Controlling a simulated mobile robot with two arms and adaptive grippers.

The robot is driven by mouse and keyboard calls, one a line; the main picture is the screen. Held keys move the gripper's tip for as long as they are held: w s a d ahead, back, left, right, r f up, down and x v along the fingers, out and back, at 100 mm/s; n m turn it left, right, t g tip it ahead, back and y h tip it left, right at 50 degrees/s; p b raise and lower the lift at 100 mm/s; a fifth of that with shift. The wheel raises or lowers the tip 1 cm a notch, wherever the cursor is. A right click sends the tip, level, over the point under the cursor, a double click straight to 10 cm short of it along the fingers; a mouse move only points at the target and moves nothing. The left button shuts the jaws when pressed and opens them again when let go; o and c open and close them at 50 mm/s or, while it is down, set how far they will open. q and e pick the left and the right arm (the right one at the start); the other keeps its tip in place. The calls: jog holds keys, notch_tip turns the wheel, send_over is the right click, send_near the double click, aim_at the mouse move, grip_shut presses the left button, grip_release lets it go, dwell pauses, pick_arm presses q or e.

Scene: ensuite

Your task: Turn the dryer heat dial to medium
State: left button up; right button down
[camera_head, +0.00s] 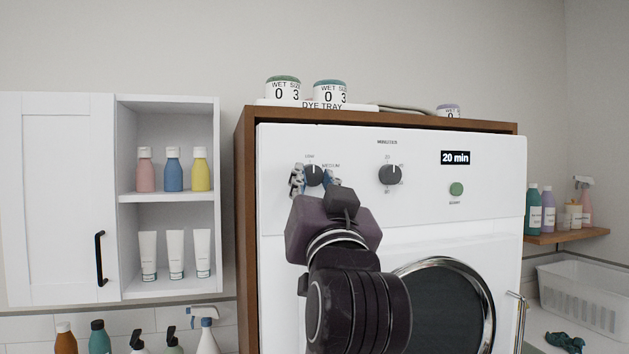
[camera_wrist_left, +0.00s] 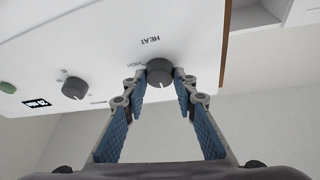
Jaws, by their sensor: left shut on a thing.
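The heat dial (camera_head: 314,175) is a dark round knob at the upper left of the white dryer's panel (camera_head: 420,210). Its white mark looks roughly upward in the head view; small labels, one reading MEDIUM to its upper right, stand around it. My left gripper (camera_head: 314,181) reaches up from below with one finger on each side of the dial and is shut on it. The left wrist view shows the dial (camera_wrist_left: 159,72) between the blue-padded fingertips, with HEAT and another label on the panel near it. My right gripper is out of view.
A minutes dial (camera_head: 390,174), a green button (camera_head: 456,189) and a 20 min display (camera_head: 455,157) share the panel. The round door (camera_head: 445,305) is below. A wooden surround (camera_head: 247,200) frames the dryer. A white cabinet (camera_head: 60,200) with bottles stands left.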

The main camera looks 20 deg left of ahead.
pick_arm(q)
jog(key=shift+a+r+m+h+p, duration=0.1)
jog(key=shift+m+h+p, duration=0.35)
jog(key=shift+m, duration=0.25)
jog(key=shift+r+m+h+p, duration=0.15)
jog(key=shift+m+h+p, duration=0.2)
jog(key=shift+m+p, duration=0.5)
jog(key=m+h+p, duration=0.1)
jog(key=m+p, duration=0.2)
jog(key=m+g+h+p, duration=0.1)
jog(key=m+p, duration=0.2)
jog(key=p, duration=0.1)
jog(key=m+h+p, duration=0.1)
jog(key=m+p, duration=0.3)
jog(key=shift+s+a+r+h, duration=0.1)
jog(key=shift+a+r+h, duration=0.05)
jog(key=shift+r+h, duration=0.2)
jog(key=shift+f+m+g+h+p, duration=0.25)
jog(key=shift+m+g+p, duration=0.4)
jog(key=shift+p, duration=0.5)
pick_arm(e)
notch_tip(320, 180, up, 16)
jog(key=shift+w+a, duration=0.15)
pick_arm(q)
jog(key=o, duration=1.2)
jog(key=shift+a+f, duration=0.1)
jog(key=shift+c, duration=0.2)
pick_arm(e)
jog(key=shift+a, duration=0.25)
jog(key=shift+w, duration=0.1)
